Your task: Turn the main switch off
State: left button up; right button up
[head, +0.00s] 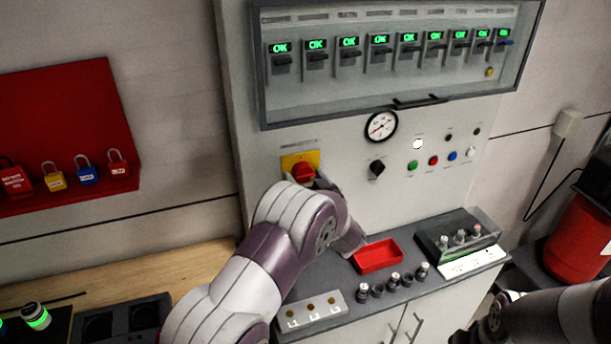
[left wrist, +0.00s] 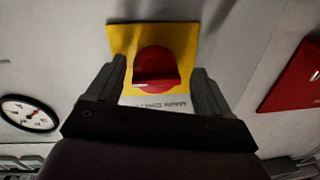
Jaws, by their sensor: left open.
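The main switch is a red rotary knob (head: 304,172) on a yellow square plate (head: 291,160), on the grey panel's left side. In the left wrist view, the red knob (left wrist: 157,70) and its yellow plate (left wrist: 183,42) fill the upper middle, above a partly hidden "MAIN SW" label (left wrist: 160,103). The knob's grip bar looks crosswise there. My left gripper (left wrist: 158,70) is open, with one finger on each side of the knob; contact cannot be told. In the head view my left arm partly hides my left gripper (head: 318,181). My right gripper does not show.
A gauge (head: 381,125), black selector (head: 377,168) and several buttons lie right of the switch. A glazed breaker box (head: 400,98) is above. A grey shelf (head: 340,285) with a red tray (head: 377,256) juts out below. A red padlock board (head: 70,130) hangs left.

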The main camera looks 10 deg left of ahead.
pick_arm(q)
jog(key=shift+w+d+f, duration=0.1)
jog(key=shift+w+d, duration=0.05)
jog(key=shift+w, duration=0.15)
jog(key=c, duration=1)
jog(key=shift+f+n+b, duration=0.15)
jog(key=shift+n+b, duration=0.45)
jog(key=shift+b, duration=0.35)
jog(key=n+h+b, duration=0.1)
jog(key=n+b, duration=1.1)
jog(key=b, duration=0.3)
jog(key=shift+r, duration=0.2)
jog(key=shift+r+n+b, duration=0.15)
jog(key=shift+n+b, duration=0.85)
jog(key=shift+b, duration=0.05)
jog(key=shift+r+n+b, duration=0.15)
jog(key=shift+n+b, duration=0.85)
jog(key=shift+r, duration=0.1)
